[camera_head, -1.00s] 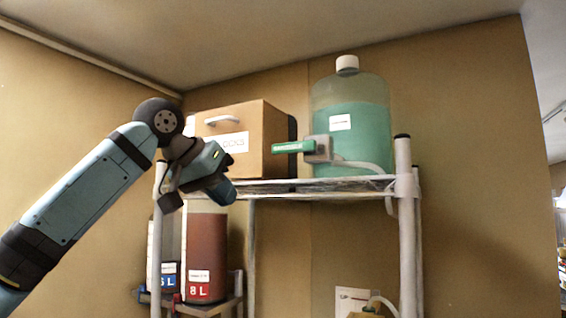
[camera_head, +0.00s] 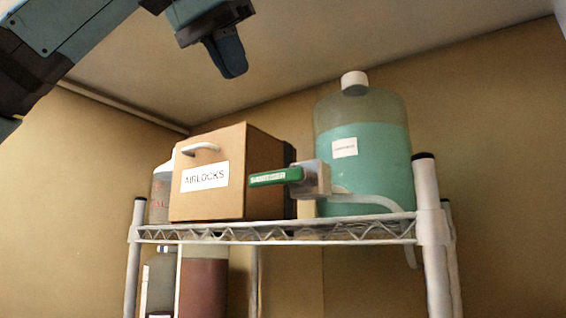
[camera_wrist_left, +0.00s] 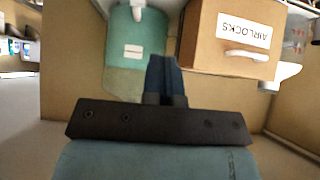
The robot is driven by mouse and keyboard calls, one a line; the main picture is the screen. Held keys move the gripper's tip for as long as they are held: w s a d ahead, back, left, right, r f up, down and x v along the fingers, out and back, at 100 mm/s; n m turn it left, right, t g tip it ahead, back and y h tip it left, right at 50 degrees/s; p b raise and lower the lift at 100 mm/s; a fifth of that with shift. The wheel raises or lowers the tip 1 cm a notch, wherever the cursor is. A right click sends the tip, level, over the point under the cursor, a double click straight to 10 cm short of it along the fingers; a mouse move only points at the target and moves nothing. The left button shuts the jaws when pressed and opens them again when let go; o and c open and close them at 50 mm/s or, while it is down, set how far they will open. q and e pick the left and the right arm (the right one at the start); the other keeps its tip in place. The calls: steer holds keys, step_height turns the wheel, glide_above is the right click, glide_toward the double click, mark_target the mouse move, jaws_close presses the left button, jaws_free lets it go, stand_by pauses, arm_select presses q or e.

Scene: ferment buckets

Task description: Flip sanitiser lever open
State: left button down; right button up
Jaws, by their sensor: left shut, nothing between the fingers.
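The sanitiser lever (camera_head: 275,178) is a green labelled handle on a grey valve block (camera_head: 312,179). It points left, roughly level, in front of the large jug (camera_head: 362,160) of green liquid with a white cap. My left gripper (camera_head: 232,68) hangs above and left of the lever, well clear of it, near the ceiling in the picture. Its fingers are shut and empty. In the left wrist view the shut fingers (camera_wrist_left: 165,72) show in front of the jug (camera_wrist_left: 125,48), with the picture upside down. My right gripper is not in view.
A cardboard box (camera_head: 212,180) labelled AIRLOCKS stands left of the jug, partly behind the lever's tip. Both stand on a white wire shelf (camera_head: 280,231) with posts at its ends. A hose (camera_head: 370,201) runs from the valve.

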arm_select(q)
steer(key=p, duration=0.2)
glide_above(278, 179)
steer(key=a, duration=0.3)
step_height(278, 179, down, 6)
steer(key=f, duration=0.5)
steer(key=shift+w+d+p, duration=0.25)
steer(key=shift+d+p, duration=0.05)
steer(key=shift+p, duration=0.05)
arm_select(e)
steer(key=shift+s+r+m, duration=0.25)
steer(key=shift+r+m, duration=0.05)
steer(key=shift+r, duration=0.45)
arm_select(q)
steer(key=shift+d, duration=0.1)
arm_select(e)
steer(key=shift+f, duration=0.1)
